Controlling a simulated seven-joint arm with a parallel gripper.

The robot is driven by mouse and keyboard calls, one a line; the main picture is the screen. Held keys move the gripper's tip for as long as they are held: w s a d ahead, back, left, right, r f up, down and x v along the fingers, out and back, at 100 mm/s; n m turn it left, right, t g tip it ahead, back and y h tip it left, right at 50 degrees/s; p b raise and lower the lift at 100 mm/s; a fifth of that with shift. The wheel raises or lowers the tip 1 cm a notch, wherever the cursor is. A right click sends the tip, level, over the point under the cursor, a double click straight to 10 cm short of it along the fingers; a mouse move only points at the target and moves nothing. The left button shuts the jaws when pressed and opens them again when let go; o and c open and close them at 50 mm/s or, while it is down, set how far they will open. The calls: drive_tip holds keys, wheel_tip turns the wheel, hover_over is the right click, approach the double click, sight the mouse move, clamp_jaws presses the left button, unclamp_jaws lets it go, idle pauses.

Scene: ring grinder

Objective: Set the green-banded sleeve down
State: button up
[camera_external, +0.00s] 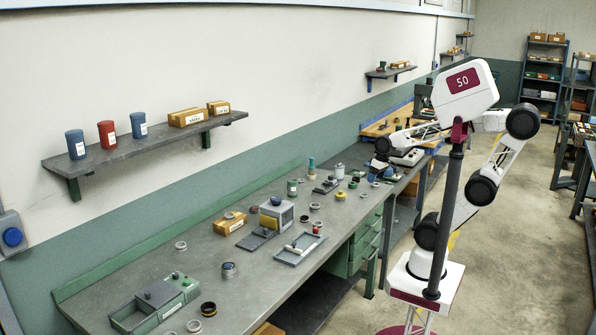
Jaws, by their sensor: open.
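A small pale cylinder with green on it (292,187) stands upright on the grey workbench (215,262); it may be the green-banded sleeve, but its band is too small to be sure. A taller teal-topped piece (311,164) stands behind it. My gripper (377,164) is at the end of my arm, over the far right part of the bench, well to the right of both.
Several rings and parts are spread over the bench. A grey-green machine (155,305) sits at the near left, a shallow tray (300,249) near the front edge, and a cardboard box (230,223) mid-bench. A wall shelf (150,143) holds cans and boxes. Bare bench shows between them.

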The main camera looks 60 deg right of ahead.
drive_tip(key=shift+s+d+f+n+h, duration=0.1)
drive_tip(key=shift+s+d+n+h, duration=0.1)
drive_tip(key=shift+s+n, duration=0.3)
drive_tip(key=shift+s+d+n+h, duration=0.1)
drive_tip(key=shift+s+n+h, duration=0.1)
drive_tip(key=shift+s, duration=0.45)
idle(0.6)
